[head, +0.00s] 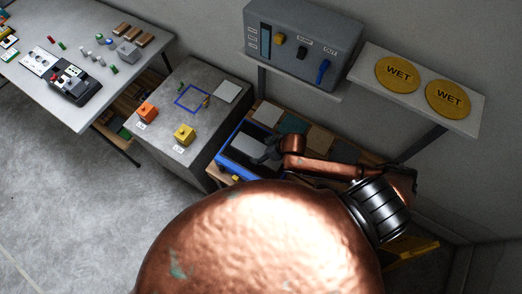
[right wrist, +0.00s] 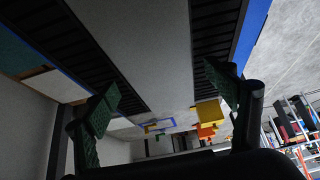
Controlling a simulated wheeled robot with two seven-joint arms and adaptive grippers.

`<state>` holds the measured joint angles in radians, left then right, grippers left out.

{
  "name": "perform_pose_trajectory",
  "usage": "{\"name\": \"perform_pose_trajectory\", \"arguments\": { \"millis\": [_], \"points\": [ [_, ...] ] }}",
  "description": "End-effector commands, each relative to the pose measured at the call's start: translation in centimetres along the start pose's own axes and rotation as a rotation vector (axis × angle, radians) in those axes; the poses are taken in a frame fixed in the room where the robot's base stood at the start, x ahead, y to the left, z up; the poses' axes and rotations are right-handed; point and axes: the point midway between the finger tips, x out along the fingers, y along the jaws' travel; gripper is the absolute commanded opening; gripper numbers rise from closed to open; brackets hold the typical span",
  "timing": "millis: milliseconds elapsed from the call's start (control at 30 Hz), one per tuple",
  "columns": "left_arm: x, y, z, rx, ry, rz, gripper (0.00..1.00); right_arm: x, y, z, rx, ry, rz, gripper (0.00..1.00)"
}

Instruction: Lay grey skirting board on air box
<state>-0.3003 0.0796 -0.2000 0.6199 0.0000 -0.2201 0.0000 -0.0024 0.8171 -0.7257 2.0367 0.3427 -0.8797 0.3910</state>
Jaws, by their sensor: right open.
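A flat grey board (head: 250,144), which looks like the skirting board, lies on a blue-edged box (head: 222,158), apparently the air box. My right gripper (head: 270,152) is at the right side of the board in the head view. Its two green-padded fingers (right wrist: 162,90) are spread apart with nothing held between them. Whether they touch the board is unclear. My left gripper is not in view.
Teal (head: 292,124) and beige (head: 320,138) panels lie behind the box. A concrete block (head: 188,88) with orange (head: 148,111) and yellow (head: 185,134) pieces stands left. A grey control box (head: 300,45) and a shelf with WET discs (head: 397,74) are above. Floor at left is clear.

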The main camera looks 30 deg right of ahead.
Motion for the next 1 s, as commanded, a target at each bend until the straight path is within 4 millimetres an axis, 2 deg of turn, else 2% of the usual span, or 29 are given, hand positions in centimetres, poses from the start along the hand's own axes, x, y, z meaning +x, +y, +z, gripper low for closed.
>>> {"name": "perform_pose_trajectory", "arguments": {
  "millis": [300,500,700,1000],
  "points": [
    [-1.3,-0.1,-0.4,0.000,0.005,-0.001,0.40,-6.5,0.0,0.1,0.000,-0.003,0.000,0.79],
    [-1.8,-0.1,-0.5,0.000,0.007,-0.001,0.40,-10.0,0.1,0.1,0.000,-0.001,0.001,0.79],
    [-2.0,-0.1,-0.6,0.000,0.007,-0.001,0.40,-11.5,0.0,0.1,0.002,-0.002,0.000,0.79],
    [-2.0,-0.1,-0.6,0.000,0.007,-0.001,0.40,-11.7,0.0,0.1,0.002,-0.001,0.000,0.79]
  ]
}}
